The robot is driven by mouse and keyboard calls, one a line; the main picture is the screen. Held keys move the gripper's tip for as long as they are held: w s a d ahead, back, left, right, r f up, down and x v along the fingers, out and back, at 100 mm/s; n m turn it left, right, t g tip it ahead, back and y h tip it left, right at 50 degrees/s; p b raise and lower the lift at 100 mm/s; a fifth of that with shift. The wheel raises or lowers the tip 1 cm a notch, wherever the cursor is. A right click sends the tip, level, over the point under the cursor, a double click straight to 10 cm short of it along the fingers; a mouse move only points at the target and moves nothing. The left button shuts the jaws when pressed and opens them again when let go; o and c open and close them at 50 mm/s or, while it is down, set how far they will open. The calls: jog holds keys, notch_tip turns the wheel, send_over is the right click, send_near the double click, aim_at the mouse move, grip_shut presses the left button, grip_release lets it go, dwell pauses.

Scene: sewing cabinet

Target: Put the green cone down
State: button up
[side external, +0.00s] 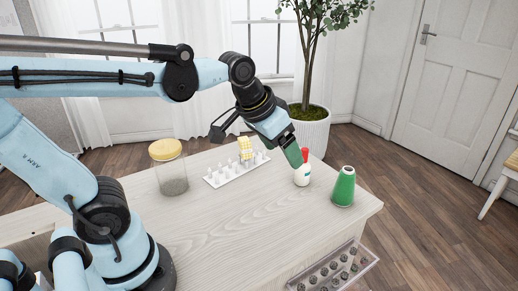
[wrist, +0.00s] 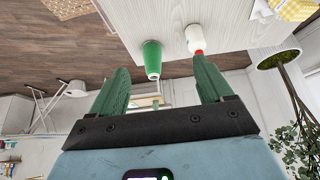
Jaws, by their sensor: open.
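The green cone (side external: 343,187) stands upright on the light wooden table top (side external: 240,215), near its right end. My gripper (side external: 303,160) is above the table, to the left of the cone and apart from it, close to a white bottle with a red cap (side external: 302,172). In the wrist view my gripper (wrist: 160,80) has its two green fingers wide apart with nothing between them. The green cone (wrist: 152,58) appears beyond the fingertips, and the bottle (wrist: 194,40) appears beyond the right finger.
A white rack of pegs (side external: 232,172) holding a yellow checkered item (side external: 245,147) stands left of the bottle. A jar with a yellow lid (side external: 168,166) is further left. A clear box of spools (side external: 333,272) sits low at the front. The front table top is clear.

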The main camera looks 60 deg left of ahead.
jog(key=s+f+t, duration=0.1)
jog(key=s+f, duration=0.3)
jog(key=shift+s+a+f+t, duration=0.15)
jog(key=shift+s+a+t, duration=0.15)
jog(key=shift+s, duration=0.05)
dwell(1.1)
